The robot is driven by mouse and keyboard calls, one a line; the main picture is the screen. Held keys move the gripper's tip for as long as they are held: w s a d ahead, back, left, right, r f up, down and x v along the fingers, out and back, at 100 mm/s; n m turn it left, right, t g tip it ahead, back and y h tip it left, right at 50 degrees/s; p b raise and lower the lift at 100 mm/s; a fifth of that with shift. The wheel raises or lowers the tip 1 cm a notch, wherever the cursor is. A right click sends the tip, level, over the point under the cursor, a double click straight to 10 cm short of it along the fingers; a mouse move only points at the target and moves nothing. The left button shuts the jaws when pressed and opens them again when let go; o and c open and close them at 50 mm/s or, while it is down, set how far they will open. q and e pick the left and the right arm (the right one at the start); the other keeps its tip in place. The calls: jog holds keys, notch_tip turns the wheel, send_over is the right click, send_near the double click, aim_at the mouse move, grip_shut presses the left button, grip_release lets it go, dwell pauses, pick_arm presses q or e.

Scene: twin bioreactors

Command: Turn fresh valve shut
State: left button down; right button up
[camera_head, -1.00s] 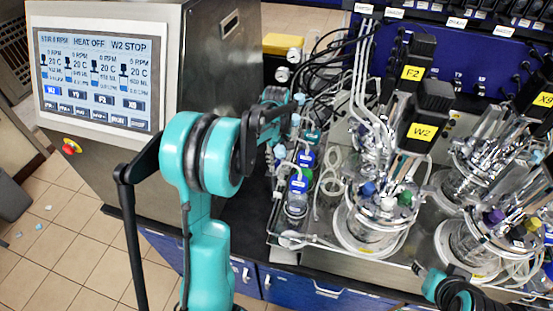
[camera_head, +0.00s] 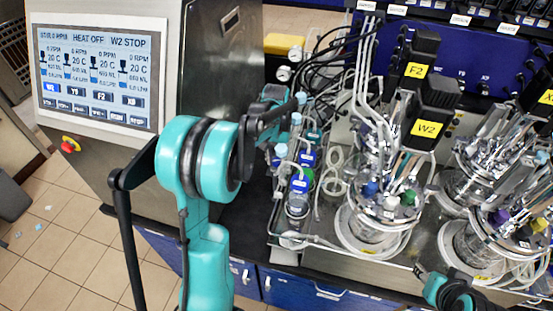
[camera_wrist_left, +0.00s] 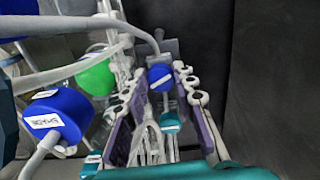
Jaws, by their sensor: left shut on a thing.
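My left gripper (camera_head: 292,112) is at the tubing and bottles left of the W2 vessel, partly hidden by its own wrist in the head view. In the left wrist view its purple-padded fingers (camera_wrist_left: 160,85) are on either side of a small valve with a blue round part (camera_wrist_left: 160,78) and a grey piece above it. The gripper is shut on this valve. A teal piece (camera_wrist_left: 170,122) sits below it between the fingers. No label on the valve is readable. My right gripper (camera_head: 422,270) is at the lower right, by the bench's front edge; its finger opening is unclear.
A bottle with a blue labelled cap (camera_wrist_left: 55,115) and a green cap (camera_wrist_left: 97,75) are close left of the fingers, with tubes crossing above. The W2 motor (camera_head: 432,112) and glass vessels stand right. The control screen (camera_head: 97,72) is at left.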

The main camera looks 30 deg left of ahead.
aim_at(275, 162)
pick_arm(q)
jog(key=m, duration=0.4)
jog(key=shift+a+m, duration=0.1)
jog(key=shift+m, duration=0.3)
dwell(0.4)
jog(key=c, duration=1.2)
grip_release()
notch_tip(275, 162, up, 12)
jog(key=shift+s+f, duration=0.1)
